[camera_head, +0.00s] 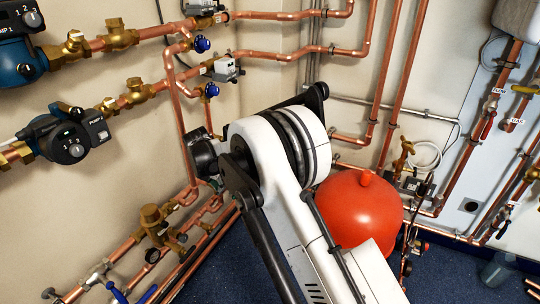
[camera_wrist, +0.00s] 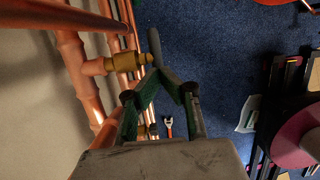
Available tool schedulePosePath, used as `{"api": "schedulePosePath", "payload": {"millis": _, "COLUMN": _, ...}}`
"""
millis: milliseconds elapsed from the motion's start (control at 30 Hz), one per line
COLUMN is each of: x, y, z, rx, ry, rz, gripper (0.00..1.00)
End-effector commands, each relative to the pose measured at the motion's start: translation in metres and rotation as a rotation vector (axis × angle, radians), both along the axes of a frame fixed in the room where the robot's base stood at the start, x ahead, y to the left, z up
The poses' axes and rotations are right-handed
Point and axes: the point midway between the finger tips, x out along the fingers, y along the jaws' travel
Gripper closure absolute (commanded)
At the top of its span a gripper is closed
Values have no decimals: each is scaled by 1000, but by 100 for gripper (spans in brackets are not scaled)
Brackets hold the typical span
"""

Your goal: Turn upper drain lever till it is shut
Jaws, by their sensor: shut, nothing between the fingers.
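In the wrist view, a brass drain valve (camera_wrist: 123,64) branches off a copper pipe at upper left. A dark grey lever (camera_wrist: 155,46) shows at its right end, pointing up in the picture. I take this to be the upper drain lever. My gripper (camera_wrist: 164,72) is shut and empty, its fingertips close together just below the lever. I cannot tell whether they touch it. In the head view my white arm hides the gripper and this valve.
Copper pipes (camera_wrist: 85,90) run along the wall on the left. A red tank (camera_head: 358,212) stands right of my arm. A small red-handled tool (camera_wrist: 168,128) lies on the blue floor (camera_wrist: 210,45). Dark racks and a pink round object (camera_wrist: 298,138) are at right.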

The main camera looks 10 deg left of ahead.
Motion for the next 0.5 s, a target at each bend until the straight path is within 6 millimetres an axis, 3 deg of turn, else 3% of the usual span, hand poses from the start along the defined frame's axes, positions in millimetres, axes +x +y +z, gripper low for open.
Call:
{"api": "schedulePosePath", "payload": {"millis": 200, "x": -36, "y": 14, "z": 3, "rx": 1, "ry": 7, "rz": 1, "gripper": 100}}
{"api": "schedulePosePath", "payload": {"millis": 500, "x": -48, "y": 17, "z": 54, "rx": 2, "ry": 9, "rz": -2, "gripper": 100}}
